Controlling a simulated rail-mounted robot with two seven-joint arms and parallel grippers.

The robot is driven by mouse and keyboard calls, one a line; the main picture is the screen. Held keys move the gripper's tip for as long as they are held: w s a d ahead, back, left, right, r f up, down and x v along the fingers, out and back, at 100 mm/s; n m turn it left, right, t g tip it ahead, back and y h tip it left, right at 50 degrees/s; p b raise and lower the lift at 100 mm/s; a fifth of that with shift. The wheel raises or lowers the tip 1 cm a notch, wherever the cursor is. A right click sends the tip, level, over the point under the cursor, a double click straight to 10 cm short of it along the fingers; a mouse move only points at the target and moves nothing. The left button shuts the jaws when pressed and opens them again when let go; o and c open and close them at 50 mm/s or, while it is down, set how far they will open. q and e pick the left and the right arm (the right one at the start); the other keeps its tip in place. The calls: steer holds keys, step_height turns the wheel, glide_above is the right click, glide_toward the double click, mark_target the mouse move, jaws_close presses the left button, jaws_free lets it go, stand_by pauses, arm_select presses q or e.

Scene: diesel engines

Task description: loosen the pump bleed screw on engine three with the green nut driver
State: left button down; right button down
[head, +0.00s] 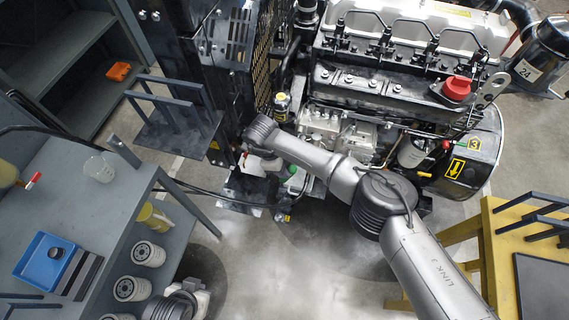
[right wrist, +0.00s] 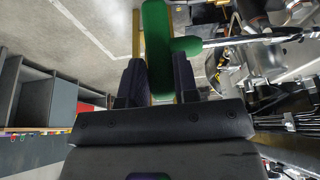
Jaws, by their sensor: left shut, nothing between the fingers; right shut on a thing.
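The green nut driver (right wrist: 157,40) shows in the right wrist view as a green bar with a stub to its right. My right gripper (right wrist: 158,80) is shut on it, its two dark fingers on either side. In the head view my right arm reaches from the lower right to the left end of engine three (head: 380,85), which has a yellow "3" label. The right fingers are hidden there under the wrist. The silvery pump (head: 325,124) sits on the engine's near side. I cannot make out the bleed screw. My left gripper's fingers are not visible.
A grey bench (head: 75,200) at left holds a blue tray (head: 48,262) and a clear beaker (head: 99,169); several white filters (head: 148,254) stand beside it. A yellow stand (head: 490,250) is at right. A black hose (head: 225,200) crosses towards the engine. Open floor lies between.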

steer(key=s+a+p, duration=0.1)
steer(key=s+p, duration=0.5)
steer(key=shift+s+a, duration=0.3)
steer(key=shift+s, duration=0.1)
stand_by(0.7)
